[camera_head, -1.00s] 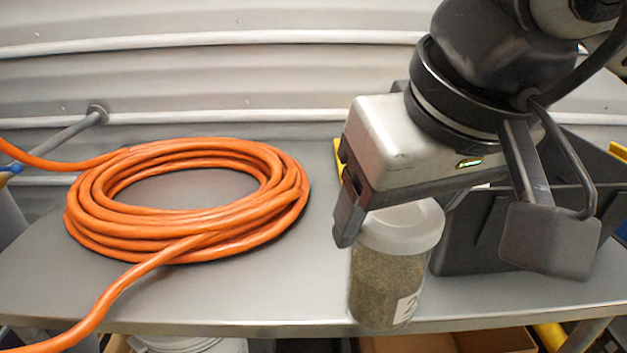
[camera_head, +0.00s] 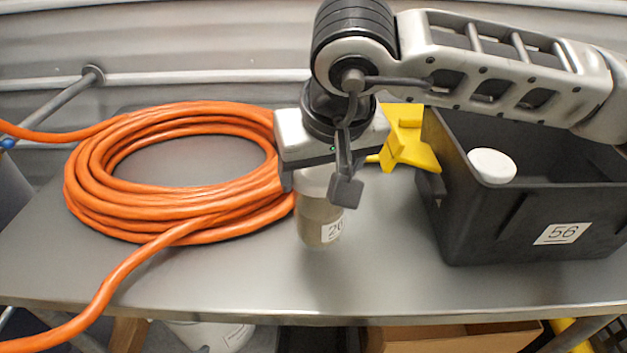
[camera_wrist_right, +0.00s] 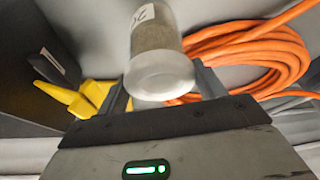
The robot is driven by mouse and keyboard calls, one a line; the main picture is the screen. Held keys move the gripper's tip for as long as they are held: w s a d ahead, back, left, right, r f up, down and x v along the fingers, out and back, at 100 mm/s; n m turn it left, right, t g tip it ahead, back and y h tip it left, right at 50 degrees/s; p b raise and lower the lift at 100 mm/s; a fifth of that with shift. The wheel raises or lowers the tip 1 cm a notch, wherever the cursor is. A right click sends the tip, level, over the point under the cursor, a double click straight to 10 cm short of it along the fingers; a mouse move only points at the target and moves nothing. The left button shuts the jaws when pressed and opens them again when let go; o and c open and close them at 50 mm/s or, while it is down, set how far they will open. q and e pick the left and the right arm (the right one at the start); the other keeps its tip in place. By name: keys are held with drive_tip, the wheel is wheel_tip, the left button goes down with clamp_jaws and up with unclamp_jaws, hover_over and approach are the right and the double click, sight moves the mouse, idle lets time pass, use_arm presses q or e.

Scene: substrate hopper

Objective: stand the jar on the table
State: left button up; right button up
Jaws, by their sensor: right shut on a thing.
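The jar (camera_head: 318,222) has a whitish lid, grey-brown contents and a white number label. It is upright in the head view, between the orange hose coil and the black bin. My right gripper (camera_head: 316,180) is shut on the jar near its lid, reaching from above. In the right wrist view the jar (camera_wrist_right: 155,40) sits between the fingers of the gripper (camera_wrist_right: 165,90), lid toward the camera. The grey table (camera_head: 240,285) lies below the jar. I cannot tell whether the jar's base touches it. My left gripper is not in view.
A coil of orange hose (camera_head: 120,215) lies close left of the jar. A black bin (camera_head: 480,225) labelled 56 stands to the right, with a white lid (camera_head: 492,165) showing inside. A yellow object (camera_head: 408,140) is behind, beside the bin.

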drive_tip(key=shift+w+a+f, duration=0.3)
drive_tip(key=shift+w+f, duration=0.15)
drive_tip(key=shift+f, duration=0.1)
drive_tip(key=x, duration=0.1)
drive_tip(key=p+x, duration=0.1)
drive_tip(key=x, duration=0.1)
drive_tip(key=shift+s+f, duration=0.15)
drive_tip(key=shift+s, duration=0.15)
drive_tip(key=shift+d+f+p, duration=0.1)
drive_tip(key=shift+f+p, duration=0.2)
drive_tip(key=shift+f, duration=0.1)
drive_tip(key=shift+f+b, duration=0.15)
drive_tip(key=shift+b, duration=0.25)
drive_tip(key=o, duration=1.3)
drive_tip(key=shift+o, duration=1.1)
